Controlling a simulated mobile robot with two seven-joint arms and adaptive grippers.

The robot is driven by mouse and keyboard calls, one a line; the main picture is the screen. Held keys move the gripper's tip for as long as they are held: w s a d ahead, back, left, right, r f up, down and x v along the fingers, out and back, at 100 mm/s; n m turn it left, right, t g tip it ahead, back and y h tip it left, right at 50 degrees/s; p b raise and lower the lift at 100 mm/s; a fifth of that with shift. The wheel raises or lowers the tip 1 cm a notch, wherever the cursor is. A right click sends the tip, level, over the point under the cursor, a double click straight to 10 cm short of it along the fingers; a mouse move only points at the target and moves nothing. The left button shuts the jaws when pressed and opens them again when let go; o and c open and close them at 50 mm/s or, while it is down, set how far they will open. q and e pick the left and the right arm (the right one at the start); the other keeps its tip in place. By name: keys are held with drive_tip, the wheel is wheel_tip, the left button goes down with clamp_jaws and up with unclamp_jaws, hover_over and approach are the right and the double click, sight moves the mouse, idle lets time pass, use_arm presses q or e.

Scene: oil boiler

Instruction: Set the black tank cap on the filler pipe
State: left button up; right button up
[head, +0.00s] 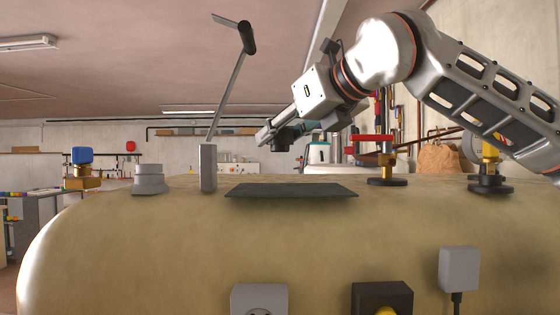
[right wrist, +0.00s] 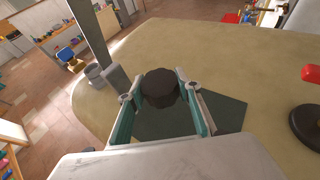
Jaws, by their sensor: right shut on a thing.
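The black tank cap (right wrist: 160,88) is a dark, ridged round piece between the two teal-sided fingers of my right gripper (right wrist: 157,92). The gripper is shut on it. In the head view the right gripper (head: 284,136) is above the dark flat mat on top of the tank, with the cap (head: 286,144) showing as a small dark shape in the air. The likely filler pipe is the grey stepped round stub (head: 150,180) at the left of the tank top, with nothing on it. It also shows in the right wrist view (right wrist: 95,73), beyond and left of the cap. My left gripper is not in view.
A grey post (head: 207,168) with a tall slanted rod stands between stub and mat (head: 290,190). A red-handled valve (head: 385,160) and another fitting (head: 489,170) stand at right. A blue-topped brass fitting (head: 82,168) is at far left. The tank top (head: 410,210) is otherwise mostly clear.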

wheel_tip(320, 180, up, 13)
drive_tip(key=p, duration=0.2)
idle(0.5)
